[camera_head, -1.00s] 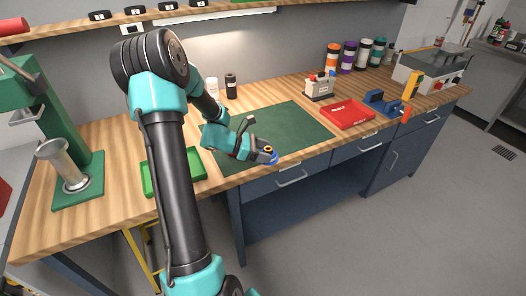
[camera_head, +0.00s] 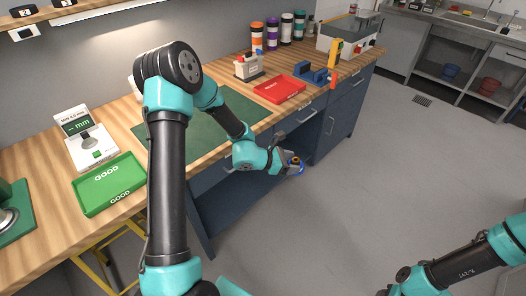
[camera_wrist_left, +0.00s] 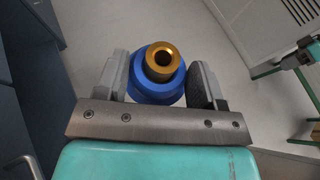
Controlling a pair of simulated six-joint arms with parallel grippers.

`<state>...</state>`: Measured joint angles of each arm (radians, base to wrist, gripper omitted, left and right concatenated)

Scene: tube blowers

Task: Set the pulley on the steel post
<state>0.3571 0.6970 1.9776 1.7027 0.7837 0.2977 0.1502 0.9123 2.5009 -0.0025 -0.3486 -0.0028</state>
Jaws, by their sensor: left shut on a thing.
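The pulley is blue with a brass-coloured hub. It shows small in the head view (camera_head: 295,161) and large in the left wrist view (camera_wrist_left: 161,84), its hub facing that wrist camera. My left gripper (camera_head: 293,168) is shut on the pulley, with one grey finger on each side of it in the left wrist view (camera_wrist_left: 160,88). It holds the pulley in the air in front of the bench, over the floor side. I cannot make out a steel post in the views now. Part of my right arm shows at the lower right of the head view, but its gripper is not seen.
The wooden bench carries a green GOOD tray (camera_head: 108,184), a display gauge (camera_head: 91,150), a dark green mat (camera_head: 190,137), a red tray (camera_head: 280,90) and a blue vise (camera_head: 310,73). Blue cabinets (camera_head: 340,115) stand beneath. The grey floor at right is open.

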